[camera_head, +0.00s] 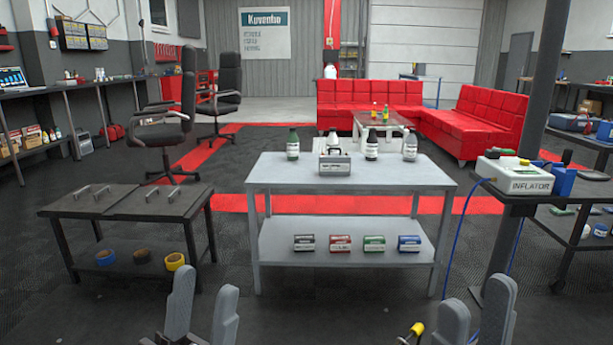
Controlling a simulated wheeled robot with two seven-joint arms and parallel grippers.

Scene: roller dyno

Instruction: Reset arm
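My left gripper (203,312) shows at the bottom, left of centre. Its two grey fingers point up and stand apart, with nothing between them. My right gripper (475,320) shows at the bottom right. Its two grey fingers also stand apart with nothing between them. Both grippers are low in front of the tables and touch nothing that I can see. A small yellow-tipped part (416,329) shows just left of my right gripper; I cannot tell what it belongs to.
A grey two-level table (275,179) stands ahead with bottles, a grey box (335,163) and several small boxes below. A low dark table (125,201) with tape rolls is at left. An inflator (515,176) sits on a right table beside a post. Dark floor lies between.

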